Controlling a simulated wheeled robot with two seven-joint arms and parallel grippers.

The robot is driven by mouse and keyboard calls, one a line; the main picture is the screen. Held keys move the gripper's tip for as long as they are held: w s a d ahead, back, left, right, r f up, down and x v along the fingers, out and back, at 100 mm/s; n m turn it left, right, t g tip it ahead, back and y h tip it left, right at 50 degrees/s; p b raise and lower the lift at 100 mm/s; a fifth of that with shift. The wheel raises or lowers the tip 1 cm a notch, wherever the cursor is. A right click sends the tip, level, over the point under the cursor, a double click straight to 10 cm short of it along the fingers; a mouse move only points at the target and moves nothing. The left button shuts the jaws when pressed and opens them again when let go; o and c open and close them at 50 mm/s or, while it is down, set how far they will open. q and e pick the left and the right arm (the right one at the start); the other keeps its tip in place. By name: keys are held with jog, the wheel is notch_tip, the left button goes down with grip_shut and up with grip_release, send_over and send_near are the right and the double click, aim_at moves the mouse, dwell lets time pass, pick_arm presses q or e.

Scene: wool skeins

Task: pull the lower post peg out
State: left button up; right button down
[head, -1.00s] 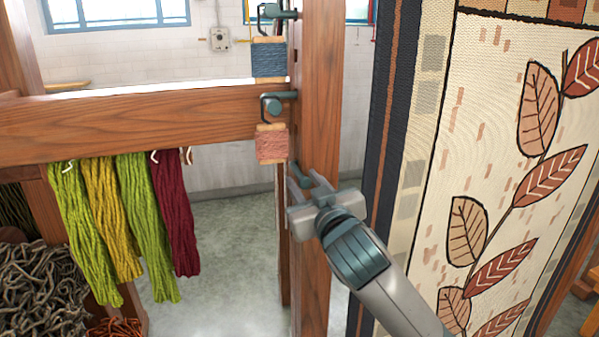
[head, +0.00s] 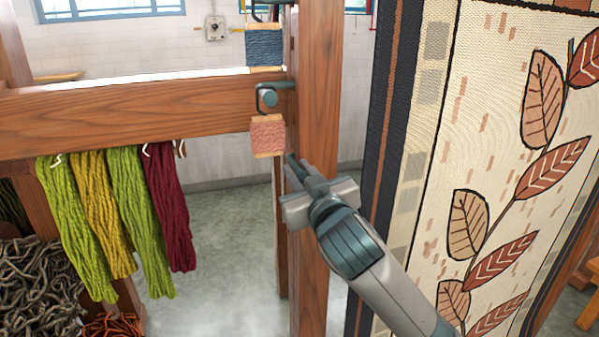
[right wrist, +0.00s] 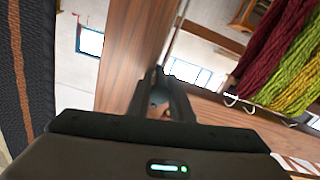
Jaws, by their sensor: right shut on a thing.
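The lower post peg is a teal peg (head: 292,160) low on the wooden post (head: 316,60), below the pink-wound bobbin. Only a small part of it shows past my fingers in the head view. My right gripper (head: 307,174) is shut on the peg, in front of the post. In the right wrist view a grey-blue rounded part of the peg (right wrist: 158,98) shows between the dark fingers. Whether the peg is still seated in the post cannot be told. My left gripper is not in view.
A pink bobbin (head: 267,136) hangs by a hooked peg (head: 269,97) just above, and a blue bobbin (head: 264,46) higher. Green, yellow and maroon skeins (head: 168,210) hang from the crossbeam (head: 120,112) at left. A leaf-patterned woven hanging (head: 420,150) stands close at right.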

jog(key=s+a, duration=0.2)
jog(key=a, duration=0.3)
jog(key=shift+a, duration=0.35)
jog(key=c, duration=1.8)
grip_release()
jog(key=shift+a, duration=0.1)
jog(key=shift+o, duration=0.2)
jog(key=shift+w+a, duration=0.1)
jog(key=shift+a, duration=0.05)
jog(key=shift+d, duration=0.2)
